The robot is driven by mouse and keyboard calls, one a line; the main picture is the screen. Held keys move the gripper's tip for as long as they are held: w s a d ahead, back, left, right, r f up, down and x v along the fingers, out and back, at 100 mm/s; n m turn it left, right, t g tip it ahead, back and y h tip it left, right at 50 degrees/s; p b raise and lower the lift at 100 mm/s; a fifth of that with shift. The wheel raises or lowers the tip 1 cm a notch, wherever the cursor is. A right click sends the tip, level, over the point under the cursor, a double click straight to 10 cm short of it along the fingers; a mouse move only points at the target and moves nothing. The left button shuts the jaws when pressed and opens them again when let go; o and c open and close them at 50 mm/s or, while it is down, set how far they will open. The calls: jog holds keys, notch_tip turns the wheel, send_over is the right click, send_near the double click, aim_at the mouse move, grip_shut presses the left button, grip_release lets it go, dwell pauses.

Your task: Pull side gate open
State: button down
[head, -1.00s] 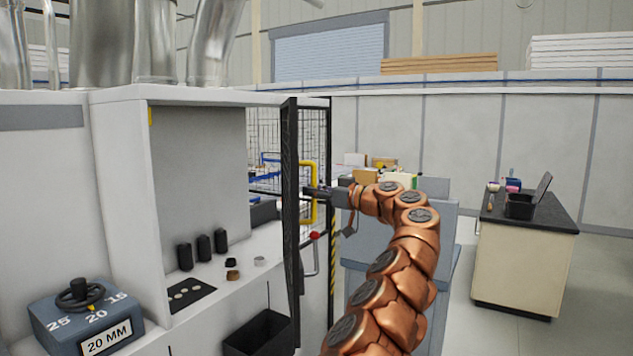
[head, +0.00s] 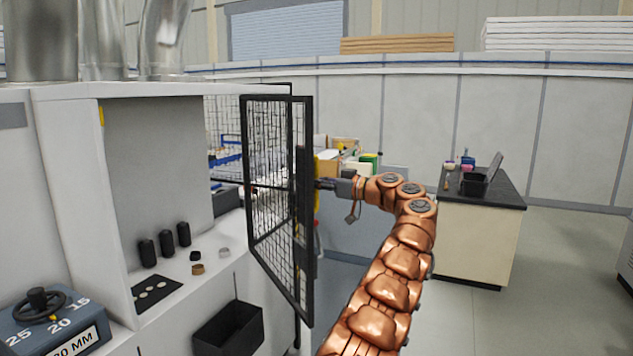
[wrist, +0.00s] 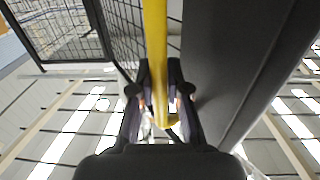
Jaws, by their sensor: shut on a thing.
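The side gate (head: 268,190) is a black-framed mesh panel beside the white machine housing. It stands swung out at an angle, its free edge toward me. A yellow handle (head: 318,190) is on the gate's outer edge, mostly hidden by the black frame in the head view. The handle (wrist: 155,40) runs upright through the middle of the wrist view. My gripper (head: 325,185) is at the handle, and in the wrist view my gripper (wrist: 160,100) has its fingers on both sides of the yellow bar, shut on it.
The white housing (head: 65,180) stands left, with black cylinders (head: 165,240) on its ledge and a black bin (head: 230,328) below. A dark-topped cabinet (head: 475,240) stands at the right. The floor (head: 570,250) beyond it is open.

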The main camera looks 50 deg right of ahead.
jog(key=shift+d, duration=0.4)
jog(key=shift+s, duration=0.1)
jog(key=c, duration=1.1)
grip_release()
jog(key=shift+c, duration=0.2)
jog(key=shift+s+d, duration=0.1)
jog(key=v, duration=1.1)
jog(key=shift+s, duration=0.35)
jog(key=shift+d+r, duration=0.1)
jog(key=shift+d, duration=0.05)
jog(key=shift+c, duration=0.2)
